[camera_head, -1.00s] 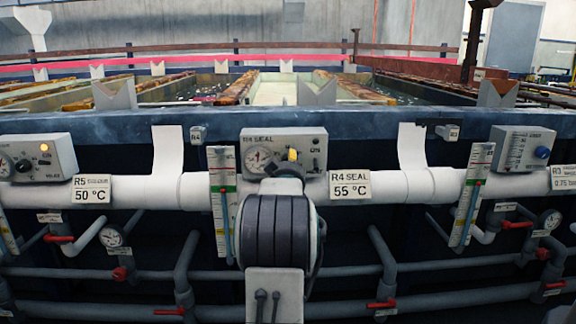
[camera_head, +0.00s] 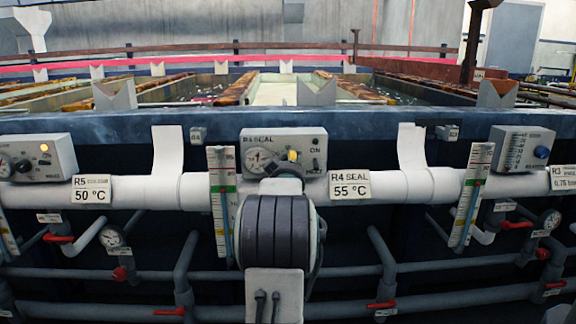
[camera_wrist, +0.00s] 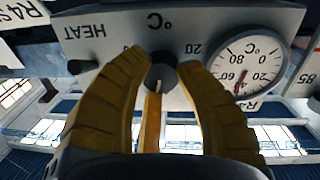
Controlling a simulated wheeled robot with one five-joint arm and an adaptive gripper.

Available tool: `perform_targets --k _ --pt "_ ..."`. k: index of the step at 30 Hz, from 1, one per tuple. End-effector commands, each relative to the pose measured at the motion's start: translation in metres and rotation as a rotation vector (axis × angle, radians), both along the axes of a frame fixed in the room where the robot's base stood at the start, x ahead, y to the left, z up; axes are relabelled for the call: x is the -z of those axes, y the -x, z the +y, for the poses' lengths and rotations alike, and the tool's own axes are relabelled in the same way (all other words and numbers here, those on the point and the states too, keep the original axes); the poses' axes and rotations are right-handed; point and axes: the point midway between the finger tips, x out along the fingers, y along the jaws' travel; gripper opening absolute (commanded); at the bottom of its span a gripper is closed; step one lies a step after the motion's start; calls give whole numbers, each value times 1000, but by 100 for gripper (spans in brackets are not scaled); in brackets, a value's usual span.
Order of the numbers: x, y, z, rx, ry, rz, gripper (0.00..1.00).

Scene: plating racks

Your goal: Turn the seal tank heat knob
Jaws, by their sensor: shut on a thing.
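In the wrist view the panel (camera_wrist: 195,15) appears upside down, with HEAT and °C markings. The dark heat knob (camera_wrist: 161,72) has a pale pointer bar (camera_wrist: 153,108). My gripper (camera_wrist: 160,68) has its two yellow fingers closed on the knob from both sides. In the head view my arm hides most of the knob, and only a bit of yellow finger shows. The gauge (camera_wrist: 246,68) is right of the fingers in the wrist view.
An R4 SEAL 55 °C label (camera_head: 350,187) is right of my arm. A tall thermometer strip (camera_head: 222,200) stands close on the left. Pipes with red valve handles (camera_head: 382,304) run below. The tank rim (camera_head: 400,123) lies above the box.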

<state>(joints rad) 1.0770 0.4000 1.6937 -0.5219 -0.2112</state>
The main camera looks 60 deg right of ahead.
Motion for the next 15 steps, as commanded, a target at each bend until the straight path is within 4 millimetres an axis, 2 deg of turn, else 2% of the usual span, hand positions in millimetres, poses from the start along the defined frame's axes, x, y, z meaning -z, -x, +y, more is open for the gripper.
perform_targets --k 8,15 --pt "3 0 0 0 -47 -68 0" --pt "3 -1 0 2 -144 -218 0"
